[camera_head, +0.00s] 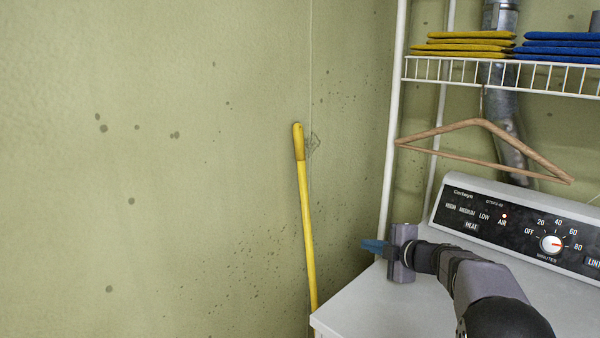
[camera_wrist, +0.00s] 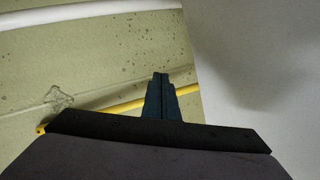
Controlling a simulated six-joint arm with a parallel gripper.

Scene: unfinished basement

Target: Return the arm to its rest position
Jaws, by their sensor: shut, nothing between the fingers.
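My arm reaches in from the lower right in the head view, over the white dryer top (camera_head: 365,310). My gripper (camera_head: 364,245) points left, above the back left part of the dryer top, near the white rack post. Its blue fingers are together with nothing between them. In the wrist view the fingers (camera_wrist: 161,76) also show closed and empty, with the yellow pole behind them. No rest position is marked in either view.
A yellow pole (camera_head: 306,220) leans in the wall corner. A white wire rack (camera_head: 500,74) holds folded yellow cloths (camera_head: 465,45) and blue cloths (camera_head: 560,45). A wooden hanger (camera_head: 480,123) hangs below it. The dryer's control panel (camera_head: 520,230) stands behind my arm. Space before the left wall looks clear.

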